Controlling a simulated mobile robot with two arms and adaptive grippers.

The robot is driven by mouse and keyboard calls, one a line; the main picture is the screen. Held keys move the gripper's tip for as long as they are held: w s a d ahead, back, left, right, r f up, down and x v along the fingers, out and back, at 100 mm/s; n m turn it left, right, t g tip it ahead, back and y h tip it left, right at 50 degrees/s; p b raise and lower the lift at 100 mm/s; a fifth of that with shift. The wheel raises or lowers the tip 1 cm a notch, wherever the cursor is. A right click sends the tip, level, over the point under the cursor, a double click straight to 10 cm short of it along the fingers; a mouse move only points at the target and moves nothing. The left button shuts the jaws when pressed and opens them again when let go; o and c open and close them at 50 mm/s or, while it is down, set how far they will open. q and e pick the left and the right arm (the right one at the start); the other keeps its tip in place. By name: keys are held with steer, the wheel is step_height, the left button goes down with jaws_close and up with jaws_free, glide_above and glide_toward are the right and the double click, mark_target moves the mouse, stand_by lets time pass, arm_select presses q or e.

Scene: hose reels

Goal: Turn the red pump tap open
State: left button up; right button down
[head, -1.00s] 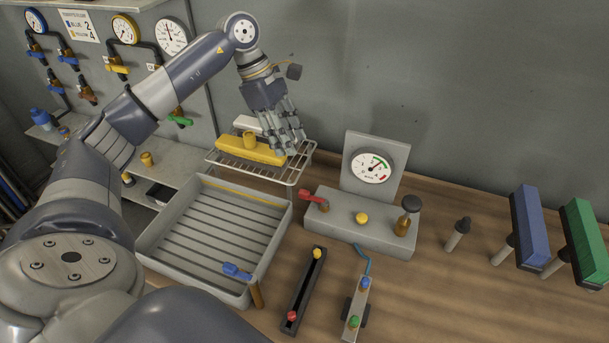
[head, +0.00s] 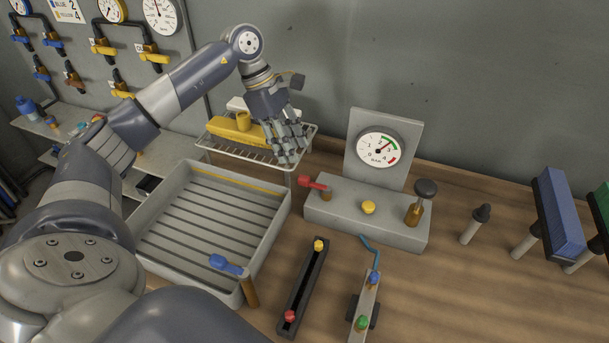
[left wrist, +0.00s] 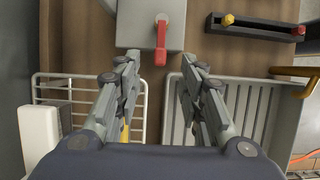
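The red pump tap (head: 313,183) sits on the left end of the grey pump block (head: 350,218), under an upright panel with a round gauge (head: 378,149). In the left wrist view the red tap (left wrist: 160,42) lies beyond the fingertips, between their lines, with its handle pointing towards me. My left gripper (head: 291,148) is over the wire rack, up and left of the tap. In the left wrist view its fingers (left wrist: 166,72) are apart with nothing between them. I do not see my right gripper.
A wire rack (head: 262,155) holds a yellow item (head: 236,130). A grey ribbed tray (head: 205,221) with a blue-handled tap (head: 226,264) stands left. A dark slotted bar (head: 303,290) lies in front of the pump.

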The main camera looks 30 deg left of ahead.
mark_target(306, 177)
arm_select(q)
steer(key=p+x, duration=0.2)
steer(key=x, duration=0.6)
steer(key=shift+d+f, duration=0.2)
steer(key=shift+f, duration=0.2)
steer(key=shift+w, duration=0.1)
jaws_close()
